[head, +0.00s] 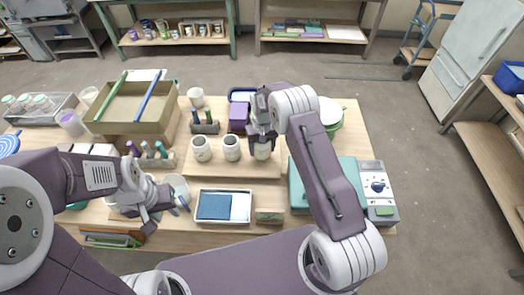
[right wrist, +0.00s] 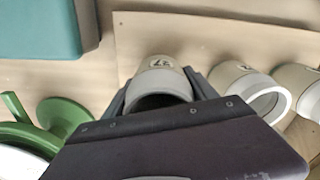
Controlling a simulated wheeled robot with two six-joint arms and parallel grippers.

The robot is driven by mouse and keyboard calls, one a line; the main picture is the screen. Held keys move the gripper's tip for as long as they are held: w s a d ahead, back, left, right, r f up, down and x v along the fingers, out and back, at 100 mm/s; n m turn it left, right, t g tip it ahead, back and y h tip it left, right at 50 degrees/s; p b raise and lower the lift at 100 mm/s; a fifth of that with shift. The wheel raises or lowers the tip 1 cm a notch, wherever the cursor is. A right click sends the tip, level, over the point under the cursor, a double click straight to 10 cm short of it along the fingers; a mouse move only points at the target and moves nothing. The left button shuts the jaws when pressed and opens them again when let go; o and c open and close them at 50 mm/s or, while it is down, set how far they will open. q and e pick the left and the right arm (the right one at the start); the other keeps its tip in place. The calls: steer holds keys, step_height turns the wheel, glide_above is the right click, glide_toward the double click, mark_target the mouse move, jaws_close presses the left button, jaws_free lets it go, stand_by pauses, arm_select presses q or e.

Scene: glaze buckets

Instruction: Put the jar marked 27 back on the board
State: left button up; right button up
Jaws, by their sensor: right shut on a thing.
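The jar marked 27 (right wrist: 157,78) is pale with a grey rim and sits between the two fingers of my right gripper (right wrist: 158,92) in the right wrist view. In the head view my right gripper (head: 262,138) is shut on this jar (head: 262,153) from above. The jar appears upright over the right part of the wooden board (head: 230,172), in line with two similar jars (head: 202,150) (head: 232,148). I cannot tell whether its base touches the board. My left gripper (head: 160,207) is low at the left front, beside a pale container; its opening is unclear.
A teal box (head: 298,190) and a grey device (head: 377,187) stand right of the board. A green round item (head: 333,122) is behind them. A white tray with a blue pad (head: 240,205) lies in front. Tool holders (head: 205,127) stand left and behind.

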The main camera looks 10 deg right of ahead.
step_height(320, 180, down, 2)
steer(key=shift+w+f, duration=0.1)
steer(key=shift+a, duration=0.1)
steer(key=shift+f, duration=0.25)
steer(key=o, duration=1.8)
steer(key=shift+r, duration=0.1)
steer(key=shift+c, duration=0.2)
steer(key=shift+r, duration=0.1)
